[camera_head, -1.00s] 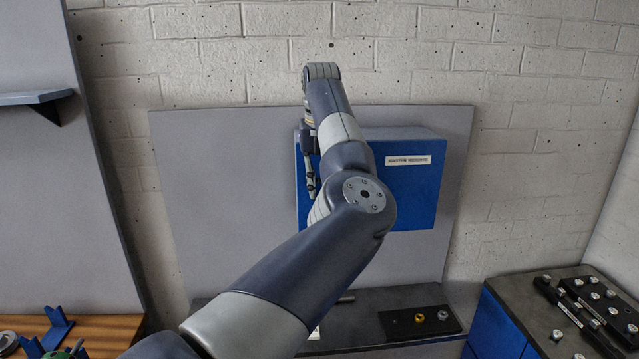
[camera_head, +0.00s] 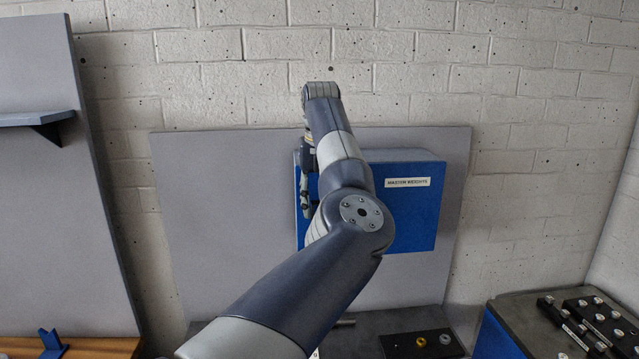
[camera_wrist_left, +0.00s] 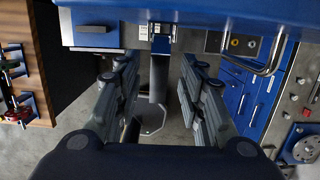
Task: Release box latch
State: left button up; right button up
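The blue wall box (camera_head: 412,218) carries a white label (camera_head: 407,182) on its front. My left arm crosses in front of it and hides part of its left side. My left gripper (camera_head: 305,205) points down at the box's left edge. In the left wrist view, the gripper (camera_wrist_left: 158,72) is open, with nothing between its fingers. The blue box's edge (camera_wrist_left: 220,12) runs along the top of that view. A small metal and blue latch-like part (camera_wrist_left: 161,38) hangs from it, between and just beyond the fingertips. I cannot tell whether any finger touches it. My right gripper is not in view.
The box is on a grey panel (camera_head: 220,230) against a brick wall. Below is a bench with a black mat (camera_head: 405,346) holding a brass and a steel piece. A dark-topped bench with black strips (camera_head: 600,325) is at right, a shelf (camera_head: 35,118) at left.

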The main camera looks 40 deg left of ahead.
pick_arm(q)
notch_tip(320, 180, up, 11)
jog(key=s+d, duration=0.1)
jog(key=shift+d, duration=0.15)
dwell(0.3)
jog(key=shift+f, duration=0.1)
